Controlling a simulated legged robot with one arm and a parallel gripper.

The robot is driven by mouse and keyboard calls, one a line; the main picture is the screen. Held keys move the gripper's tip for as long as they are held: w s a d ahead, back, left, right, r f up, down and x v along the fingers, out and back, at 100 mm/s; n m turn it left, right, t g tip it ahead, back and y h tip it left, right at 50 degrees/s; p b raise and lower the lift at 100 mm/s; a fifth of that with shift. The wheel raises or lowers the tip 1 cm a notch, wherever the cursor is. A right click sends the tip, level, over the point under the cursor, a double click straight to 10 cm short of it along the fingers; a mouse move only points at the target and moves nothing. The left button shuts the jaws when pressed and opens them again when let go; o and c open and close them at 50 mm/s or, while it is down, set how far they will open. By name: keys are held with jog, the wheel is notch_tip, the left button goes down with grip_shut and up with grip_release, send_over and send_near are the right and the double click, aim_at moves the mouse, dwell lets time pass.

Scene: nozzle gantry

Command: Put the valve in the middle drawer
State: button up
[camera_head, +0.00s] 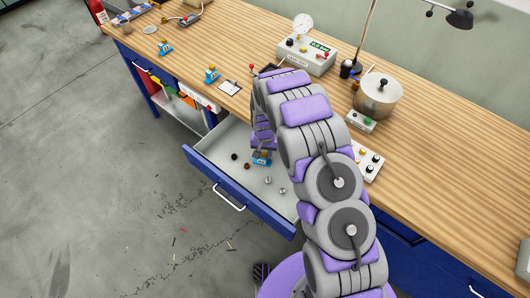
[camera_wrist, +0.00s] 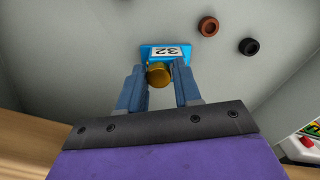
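The valve (camera_head: 262,158) has a blue base with a white label reading 32 and a brass knob; it also shows in the wrist view (camera_wrist: 165,52). It is inside the open blue drawer (camera_head: 258,214), over the grey floor; whether it touches the floor I cannot tell. My gripper (camera_head: 262,146) reaches down into the drawer. In the wrist view its two fingers (camera_wrist: 159,72) sit against both sides of the brass knob and appear shut on it. My arm hides the drawer's right rear part.
Two dark rings (camera_wrist: 208,26) (camera_wrist: 249,46) and small metal parts (camera_head: 268,180) lie in the drawer. Similar blue-based valves (camera_head: 212,75) (camera_head: 165,47) stand on the wooden bench (camera_head: 440,160). A pot (camera_head: 378,97) and a gauge box (camera_head: 305,54) are behind my arm.

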jog(key=o, duration=0.3)
jog(key=shift+a+f, duration=0.1)
jog(key=shift+a, duration=0.4)
jog(key=shift+s+d, duration=0.1)
jog(key=shift+d, duration=0.35)
jog(key=shift+a, duration=0.25)
jog(key=shift+r, duration=0.3)
notch_tip(320, 180, up, 12)
jog(key=p, duration=0.2)
notch_tip(320, 180, up, 10)
send_over(263, 154)
jog(key=s+d, duration=0.5)
jog(key=s+d+r, duration=0.5)
jog(key=s+r, duration=0.3)
jog(key=s, duration=0.1)
jog(key=shift+n+g, duration=0.6)
jog(key=shift+g, duration=0.1)
jog(key=s+d+r, duration=0.1)
jog(key=s+r, duration=0.1)
jog(key=s, duration=0.6)
jog(key=s+d+r, duration=0.2)
jog(key=s+r, duration=0.1)
jog(key=s, duration=0.6)
jog(key=s+d+r, duration=0.2)
jog(key=s+r, duration=0.1)
jog(key=s, duration=0.6)
